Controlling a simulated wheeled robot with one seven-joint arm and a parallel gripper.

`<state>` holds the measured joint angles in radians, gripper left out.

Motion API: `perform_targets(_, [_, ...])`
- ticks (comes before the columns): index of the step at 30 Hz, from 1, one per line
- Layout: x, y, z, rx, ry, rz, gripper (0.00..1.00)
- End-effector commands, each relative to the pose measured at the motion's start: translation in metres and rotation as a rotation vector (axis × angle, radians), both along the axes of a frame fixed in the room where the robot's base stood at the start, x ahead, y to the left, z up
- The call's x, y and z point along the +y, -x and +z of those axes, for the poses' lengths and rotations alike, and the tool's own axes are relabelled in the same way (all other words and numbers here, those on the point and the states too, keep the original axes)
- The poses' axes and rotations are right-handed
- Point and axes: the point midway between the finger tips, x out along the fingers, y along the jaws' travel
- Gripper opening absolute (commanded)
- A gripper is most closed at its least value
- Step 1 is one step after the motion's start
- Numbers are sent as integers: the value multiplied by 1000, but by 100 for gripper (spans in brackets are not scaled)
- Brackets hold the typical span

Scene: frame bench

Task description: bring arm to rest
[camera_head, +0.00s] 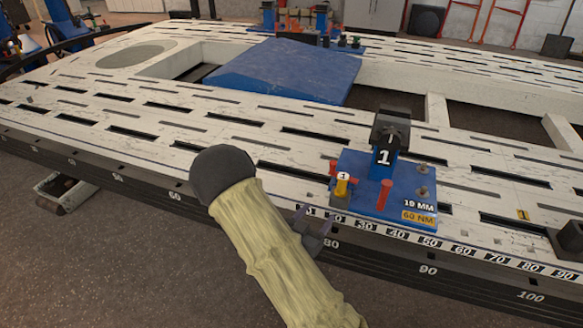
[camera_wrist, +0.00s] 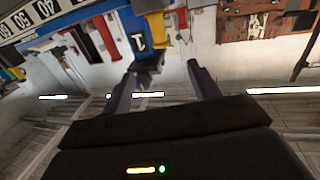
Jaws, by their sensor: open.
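My arm, in a pale yellow sleeve, reaches up from the bottom of the head view. My gripper (camera_head: 313,232) shows small and partly hidden behind the sleeve, at the bench's front edge just left of a blue fixture (camera_head: 358,208) marked 1. In the wrist view, my gripper (camera_wrist: 162,70) has its two dark fingers apart. A dark piece of the scene shows between the fingertips near the left one; I cannot tell its distance. The fixture (camera_wrist: 132,22) shows beyond the fingers, tilted in the picture. Nothing is visibly held.
The white slotted frame bench (camera_head: 230,135) fills much of the head view, with a number scale along its front edge. The fixture carries a dark-headed post (camera_head: 390,130), red pegs (camera_head: 384,195) and a yellow piece (camera_head: 342,186). A blue ramp (camera_head: 285,70) lies behind.

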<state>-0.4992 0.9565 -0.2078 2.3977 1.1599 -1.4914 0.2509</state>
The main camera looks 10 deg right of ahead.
Motion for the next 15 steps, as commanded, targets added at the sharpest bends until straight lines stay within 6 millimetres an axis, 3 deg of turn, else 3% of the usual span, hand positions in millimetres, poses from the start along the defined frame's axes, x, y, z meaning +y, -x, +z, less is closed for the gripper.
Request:
perform_targets(7, [-1, -4, 4, 38, -70, 10, 61])
perform_targets(15, [15, -16, 21, 260, -388, 123, 61])
